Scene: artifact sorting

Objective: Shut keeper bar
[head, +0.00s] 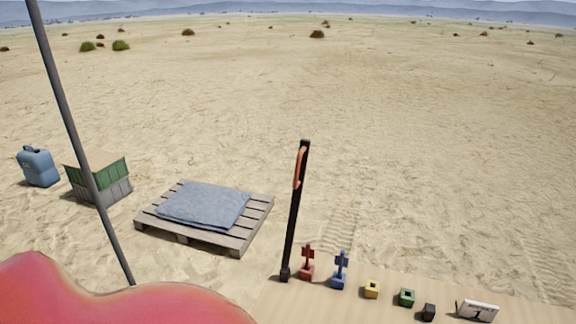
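A long black bar (293,222) with an orange handle (299,168) near its top stands nearly upright, tilted slightly to the right. I take it to be the keeper bar; its foot is at the left end of the tan table (275,303). No latch or catch can be made out. Neither of my grippers is in view.
Beside the bar's foot stand a red piece (307,268) and a blue piece (340,276). Further right are a yellow block (372,294), a green block (407,299), a black block (428,312) and a white box (479,309). A rounded red shape (90,301) fills the lower left.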

